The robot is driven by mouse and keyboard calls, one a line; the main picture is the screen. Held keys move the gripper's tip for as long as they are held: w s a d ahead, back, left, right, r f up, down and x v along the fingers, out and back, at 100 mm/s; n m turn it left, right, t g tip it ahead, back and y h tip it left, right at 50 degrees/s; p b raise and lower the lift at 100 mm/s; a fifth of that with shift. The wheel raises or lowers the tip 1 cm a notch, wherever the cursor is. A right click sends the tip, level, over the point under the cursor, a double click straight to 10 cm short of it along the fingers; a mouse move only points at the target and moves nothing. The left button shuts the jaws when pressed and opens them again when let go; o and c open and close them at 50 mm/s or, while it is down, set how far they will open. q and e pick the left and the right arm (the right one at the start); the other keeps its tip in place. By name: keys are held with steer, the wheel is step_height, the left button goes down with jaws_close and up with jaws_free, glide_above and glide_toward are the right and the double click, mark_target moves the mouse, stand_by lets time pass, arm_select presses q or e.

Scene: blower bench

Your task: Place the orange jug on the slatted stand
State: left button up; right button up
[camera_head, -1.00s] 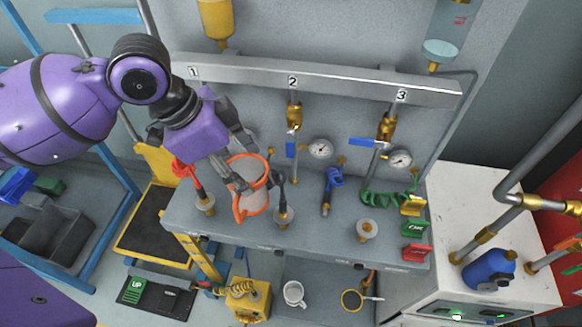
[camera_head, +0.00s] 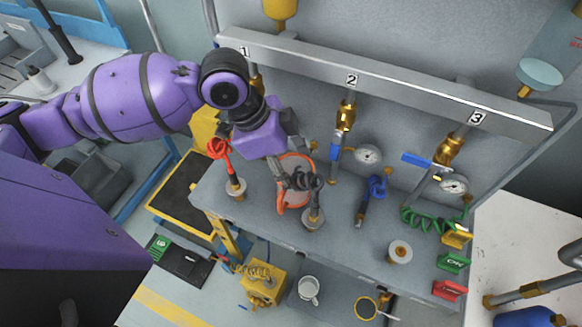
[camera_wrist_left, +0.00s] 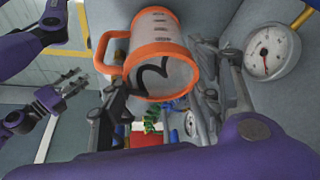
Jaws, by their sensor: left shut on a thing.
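The clear jug with orange rims and an orange handle (camera_head: 293,181) is at the bench front, partly behind a black coiled hose. My left gripper (camera_head: 284,160) is shut on it from above. In the left wrist view the jug (camera_wrist_left: 162,62) shows large and tilted, with dark scale marks, between the grey fingers. Whether its base touches the bench is hard to tell. My right gripper (camera_wrist_left: 72,84) shows small at the left of that view; its finger opening is unclear. I cannot surely identify a slatted stand; a grey slotted surface (camera_head: 12,68) is partly in view at the far left.
Upright hose fittings, red (camera_head: 219,150) and black (camera_head: 306,184), stand close to the jug. A pressure gauge (camera_head: 368,155) and valves stand behind to the right. A black-topped yellow platform (camera_head: 178,200) is left of the bench. A mug (camera_head: 308,289) sits below the front.

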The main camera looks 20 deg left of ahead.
arm_select(q)
steer(key=shift+f, duration=0.55)
steer(key=shift+f, duration=0.1)
steer(key=o, duration=1.6)
